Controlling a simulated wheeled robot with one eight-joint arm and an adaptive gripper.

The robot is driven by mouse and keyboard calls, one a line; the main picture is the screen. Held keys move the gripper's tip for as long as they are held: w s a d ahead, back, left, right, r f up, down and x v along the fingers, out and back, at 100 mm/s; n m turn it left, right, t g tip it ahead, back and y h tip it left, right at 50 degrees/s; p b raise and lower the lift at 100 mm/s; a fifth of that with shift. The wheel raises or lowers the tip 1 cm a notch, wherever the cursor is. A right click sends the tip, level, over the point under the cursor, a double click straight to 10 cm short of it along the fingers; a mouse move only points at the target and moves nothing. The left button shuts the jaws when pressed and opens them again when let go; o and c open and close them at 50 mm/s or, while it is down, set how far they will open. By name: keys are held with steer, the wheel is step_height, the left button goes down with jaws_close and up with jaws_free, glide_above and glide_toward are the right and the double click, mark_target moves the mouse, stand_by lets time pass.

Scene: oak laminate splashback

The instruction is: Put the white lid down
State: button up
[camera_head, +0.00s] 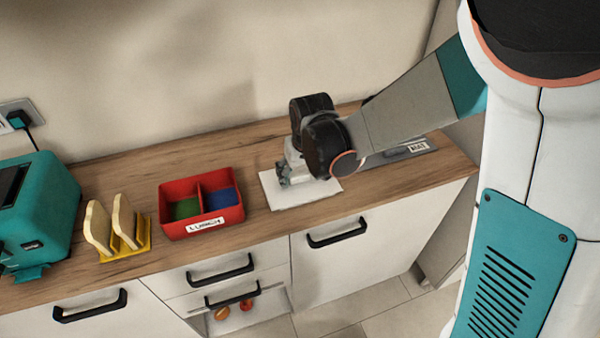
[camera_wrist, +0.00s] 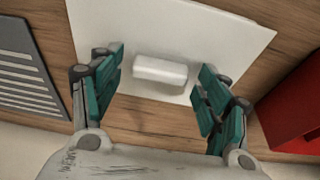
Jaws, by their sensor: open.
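The white lid (camera_head: 312,194) is a flat white panel lying on the wooden worktop, to the right of the red lunch box (camera_head: 222,218). In the wrist view, the lid (camera_wrist: 225,35) has a white block handle (camera_wrist: 160,71) standing on it. My gripper (camera_head: 284,176) is low over the lid. In the wrist view, the teal fingers of my gripper (camera_wrist: 160,82) are spread, one on each side of the handle, with a gap on both sides. The lunch box is open at the top, with a green and a blue compartment.
A yellow rack (camera_head: 130,246) with bread slices and a teal toaster (camera_head: 45,215) stand to the left. A grey slatted panel (camera_head: 395,154) lies right of the lid. An open drawer (camera_head: 250,310) below holds fruit. Worktop between rack and lunch box is narrow.

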mark_target(304, 190)
steer(key=p+v, duration=0.8)
steer(key=v, duration=0.4)
steer(key=shift+p, duration=0.3)
steer(key=shift+r, duration=0.1)
